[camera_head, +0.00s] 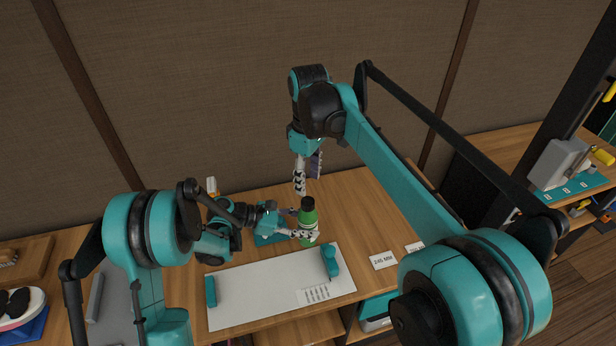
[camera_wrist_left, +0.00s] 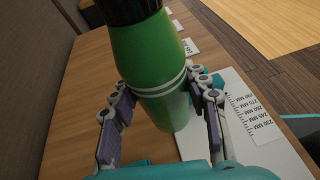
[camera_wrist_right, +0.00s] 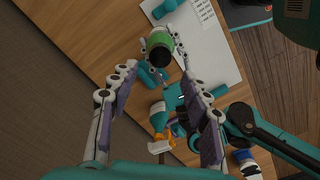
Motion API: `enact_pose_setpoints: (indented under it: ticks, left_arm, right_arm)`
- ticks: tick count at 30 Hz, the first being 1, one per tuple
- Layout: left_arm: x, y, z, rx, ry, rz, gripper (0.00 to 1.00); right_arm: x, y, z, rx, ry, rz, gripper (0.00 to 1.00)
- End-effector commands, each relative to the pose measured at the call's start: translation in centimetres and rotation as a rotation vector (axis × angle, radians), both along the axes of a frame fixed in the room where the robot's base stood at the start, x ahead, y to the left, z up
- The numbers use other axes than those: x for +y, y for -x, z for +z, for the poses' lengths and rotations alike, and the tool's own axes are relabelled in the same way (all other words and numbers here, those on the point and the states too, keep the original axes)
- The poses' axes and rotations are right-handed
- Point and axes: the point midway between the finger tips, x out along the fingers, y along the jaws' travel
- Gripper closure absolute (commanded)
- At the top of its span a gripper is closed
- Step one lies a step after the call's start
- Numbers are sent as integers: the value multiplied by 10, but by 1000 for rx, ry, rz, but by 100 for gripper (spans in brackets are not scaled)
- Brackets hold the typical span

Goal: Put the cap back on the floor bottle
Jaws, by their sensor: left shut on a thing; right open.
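A green bottle (camera_head: 308,221) with a black cap-like top (camera_head: 307,203) stands about upright at the back edge of the white board. My left gripper (camera_head: 300,234) is shut around the bottle's lower body. In the left wrist view its fingers lie on both sides of the green body (camera_wrist_left: 150,60), near white rings. My right gripper (camera_head: 307,178) points down above the bottle, open and empty. In the right wrist view the dark round top (camera_wrist_right: 159,55) lies beyond and between the open fingertips (camera_wrist_right: 157,65). I cannot tell whether the top is seated fully.
A teal spray bottle (camera_wrist_right: 158,118) with an orange and white head stands close by. The white board (camera_head: 270,290) has teal blocks (camera_head: 330,262) and a printed scale. A label card (camera_head: 383,261) lies right of it. The table's back right is clear.

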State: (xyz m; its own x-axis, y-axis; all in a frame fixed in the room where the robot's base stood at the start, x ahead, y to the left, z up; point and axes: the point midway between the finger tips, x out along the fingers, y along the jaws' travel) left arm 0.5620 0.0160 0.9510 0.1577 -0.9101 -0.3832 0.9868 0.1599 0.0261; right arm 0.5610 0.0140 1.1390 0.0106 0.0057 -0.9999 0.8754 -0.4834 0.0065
Motion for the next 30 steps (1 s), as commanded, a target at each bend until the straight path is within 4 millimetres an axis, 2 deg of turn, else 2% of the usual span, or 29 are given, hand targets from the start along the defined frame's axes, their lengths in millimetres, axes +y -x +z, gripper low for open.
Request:
enact_pose_setpoints:
  ticks: [14,30]
  left_arm:
    - [0,0,0,0,1,0,100]
    - [0,0,0,0,1,0,100]
  right_arm:
    - [0,0,-3,0,0,34,53]
    - [0,-1,-73,0,0,33,53]
